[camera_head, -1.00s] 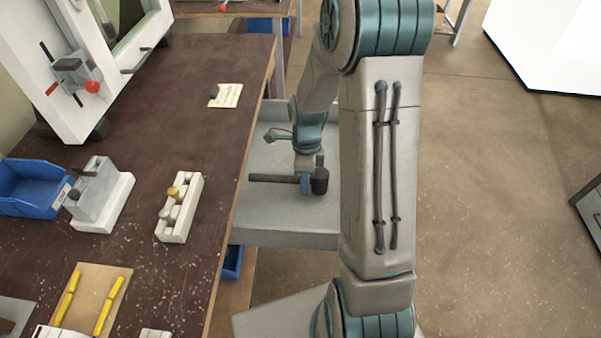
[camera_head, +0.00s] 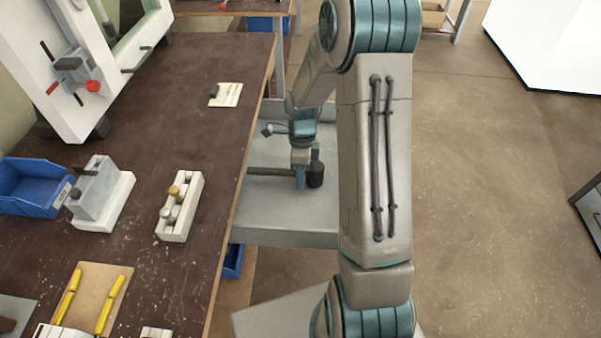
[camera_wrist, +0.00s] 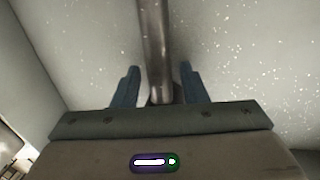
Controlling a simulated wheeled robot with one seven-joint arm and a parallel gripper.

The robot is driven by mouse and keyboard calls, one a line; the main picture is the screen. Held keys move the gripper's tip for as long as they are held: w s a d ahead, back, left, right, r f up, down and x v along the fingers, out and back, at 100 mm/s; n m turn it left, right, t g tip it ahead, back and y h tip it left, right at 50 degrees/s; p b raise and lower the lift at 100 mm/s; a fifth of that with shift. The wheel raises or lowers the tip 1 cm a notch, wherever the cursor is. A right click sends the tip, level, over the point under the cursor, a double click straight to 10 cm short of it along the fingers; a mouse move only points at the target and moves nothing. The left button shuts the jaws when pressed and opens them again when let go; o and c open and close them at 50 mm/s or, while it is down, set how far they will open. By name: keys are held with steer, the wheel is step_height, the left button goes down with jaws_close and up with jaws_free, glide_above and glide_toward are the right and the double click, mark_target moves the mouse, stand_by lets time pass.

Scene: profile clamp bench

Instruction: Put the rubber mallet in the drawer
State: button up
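The rubber mallet (camera_head: 316,175) is inside the open grey drawer (camera_head: 285,238), its dark head to the right and its handle pointing left toward the bench. It appears to lie on the drawer's floor, though contact is hard to make out. My gripper (camera_head: 300,184) is down in the drawer beside the head. In the wrist view the mallet's handle (camera_wrist: 155,45) runs between the two blue fingers of my gripper (camera_wrist: 157,85). A gap shows on each side of the handle, so the fingers are open around it. The mallet's head is mostly hidden in that view.
The dark bench (camera_head: 130,130) runs along the drawer's left side. It carries a blue bin (camera_head: 30,190), a grey clamp block (camera_head: 100,190), a white holder (camera_head: 180,205) and a board with yellow-handled tools (camera_head: 92,295). Open floor lies to the right.

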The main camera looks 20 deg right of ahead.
stand_by(0.3)
step_height(320, 180, up, 11)
steer(key=w, duration=0.2)
steer(key=s+a+r+n+t, duration=0.1)
steer(key=s+r+n+t, duration=0.1)
steer(key=s+r+n, duration=0.3)
steer(key=s+a+r+n+t, duration=0.2)
steer(key=s+r+n, duration=0.3)
steer(key=s+n, duration=0.8)
steer(key=n+p, duration=0.1)
steer(key=n, duration=0.3)
steer(key=shift+s+a+r+n+t+h, duration=0.25)
steer(key=shift+s+r+n+t+h, duration=0.05)
steer(key=shift+s+h, duration=0.1)
steer(key=shift+c, duration=0.6)
steer(key=shift+a, duration=0.1)
